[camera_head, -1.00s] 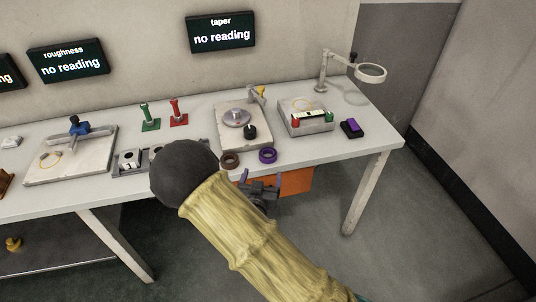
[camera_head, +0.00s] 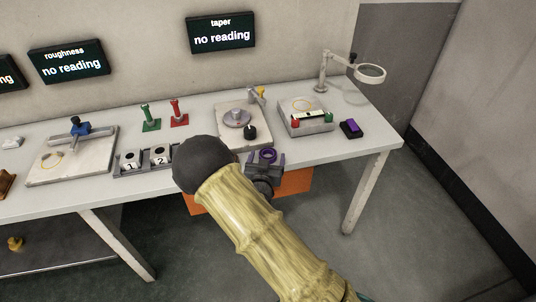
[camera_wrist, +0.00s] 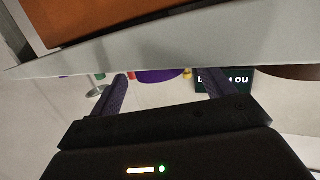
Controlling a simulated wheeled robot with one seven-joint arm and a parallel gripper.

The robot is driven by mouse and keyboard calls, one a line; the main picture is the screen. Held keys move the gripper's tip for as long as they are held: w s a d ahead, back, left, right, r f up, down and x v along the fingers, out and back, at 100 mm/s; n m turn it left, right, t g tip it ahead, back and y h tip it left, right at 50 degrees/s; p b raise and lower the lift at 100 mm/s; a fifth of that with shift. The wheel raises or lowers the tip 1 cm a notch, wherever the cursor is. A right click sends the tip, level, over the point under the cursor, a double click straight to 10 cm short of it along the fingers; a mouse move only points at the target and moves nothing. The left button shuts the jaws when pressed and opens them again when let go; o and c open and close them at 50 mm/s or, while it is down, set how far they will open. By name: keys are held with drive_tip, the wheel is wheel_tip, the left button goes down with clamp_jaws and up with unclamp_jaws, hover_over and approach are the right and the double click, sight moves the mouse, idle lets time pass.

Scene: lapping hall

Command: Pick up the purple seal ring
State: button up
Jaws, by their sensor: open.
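The purple seal ring (camera_head: 268,150) lies near the front edge of the bench. My gripper (camera_head: 266,158) is open at the front edge of the bench, with a finger on either side of the ring in the head view. I cannot tell whether the fingers touch it. Both dark fingers of my gripper (camera_wrist: 162,88) stand apart in the wrist view with nothing clasped.
A dark brown shape (camera_wrist: 295,72) is at the right of the wrist view. Behind the ring are a plate with a grey disc (camera_head: 237,117) and a black knob (camera_head: 250,132). An instrument box (camera_head: 305,118) and a black-and-purple block (camera_head: 351,128) stand to the right. Orange panel (camera_head: 298,181) below the bench.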

drive_tip(key=shift+w+f, duration=0.15)
drive_tip(key=shift+w, duration=0.5)
drive_tip(key=shift+c, duration=0.2)
drive_tip(key=c, duration=1.1)
